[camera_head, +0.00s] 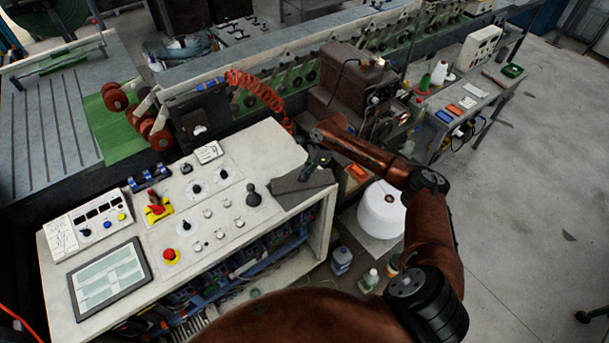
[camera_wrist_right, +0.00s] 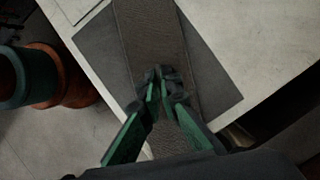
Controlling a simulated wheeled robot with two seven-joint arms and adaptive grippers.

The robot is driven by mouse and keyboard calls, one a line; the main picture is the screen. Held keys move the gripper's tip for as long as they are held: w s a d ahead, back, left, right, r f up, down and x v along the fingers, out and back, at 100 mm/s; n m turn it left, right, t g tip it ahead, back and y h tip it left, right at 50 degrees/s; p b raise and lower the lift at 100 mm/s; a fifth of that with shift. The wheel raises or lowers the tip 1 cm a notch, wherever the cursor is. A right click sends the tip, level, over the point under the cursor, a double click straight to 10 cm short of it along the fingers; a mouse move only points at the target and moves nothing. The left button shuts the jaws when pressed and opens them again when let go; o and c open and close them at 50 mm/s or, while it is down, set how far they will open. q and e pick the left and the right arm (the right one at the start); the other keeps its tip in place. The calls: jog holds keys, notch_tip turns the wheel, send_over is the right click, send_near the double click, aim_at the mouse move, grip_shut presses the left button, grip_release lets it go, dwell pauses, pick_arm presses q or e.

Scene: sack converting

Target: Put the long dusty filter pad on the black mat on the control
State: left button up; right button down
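The long filter pad (camera_wrist_right: 147,28) is a grey-brown strip with a rough surface. In the right wrist view it runs lengthwise across the black mat (camera_wrist_right: 219,84), and its near end is hidden by my gripper. I cannot tell whether it touches the mat along its length. The mat (camera_head: 287,197) lies at the right end of the pale control desk in the head view. My right gripper (camera_wrist_right: 161,88) has its green-and-black fingers close together on the pad. It also shows small above the mat in the head view (camera_head: 313,164). My left gripper is out of view.
The control desk (camera_head: 247,154) carries a black joystick (camera_head: 252,195), knobs, a red stop button (camera_head: 170,255) and a screen (camera_head: 109,279) left of the mat. A white cone (camera_head: 381,211) stands right of the desk. A coiled red hose (camera_head: 258,90) hangs behind it.

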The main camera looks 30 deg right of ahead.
jog(key=c, duration=2.2)
grip_release()
jog(key=shift+o, duration=0.2)
jog(key=b+v, duration=0.1)
jog(key=v, duration=1.1)
